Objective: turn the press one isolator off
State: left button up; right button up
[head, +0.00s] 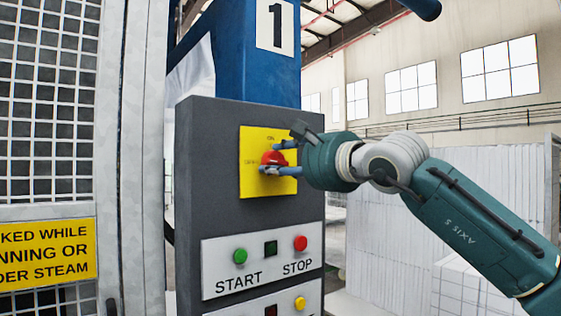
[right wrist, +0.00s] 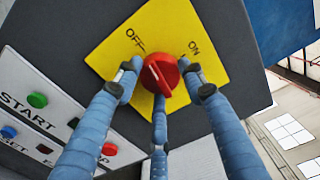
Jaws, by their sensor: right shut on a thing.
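The press one isolator is a red knob (head: 273,158) on a yellow plate (head: 246,180) on the grey control box below the number 1 sign. In the right wrist view the red knob (right wrist: 160,73) sits on the yellow plate (right wrist: 150,22), with OFF printed at its upper left and ON at its upper right. A pale line shows on the knob, but I cannot tell firmly which word it points to. My right gripper (head: 280,158) has its blue fingers closed around the knob; they also show in the right wrist view (right wrist: 160,85). My left gripper is out of view.
Below the isolator is a white panel with a green START button (head: 240,256) and a red STOP button (head: 301,243). A yellow lamp or button (head: 300,303) is lower. A mesh guard (head: 45,120) with a yellow warning sign (head: 45,255) stands at left.

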jog(key=shift+w+d+f+n, duration=0.1)
jog(key=shift+n, duration=0.5)
jog(key=o, duration=1.2)
jog(key=shift+c, duration=0.2)
jog(key=shift+s+d, duration=0.15)
jog(key=shift+s, duration=0.05)
jog(key=v, duration=1.1)
jog(key=shift+d, duration=0.25)
jog(key=shift+s, duration=0.1)
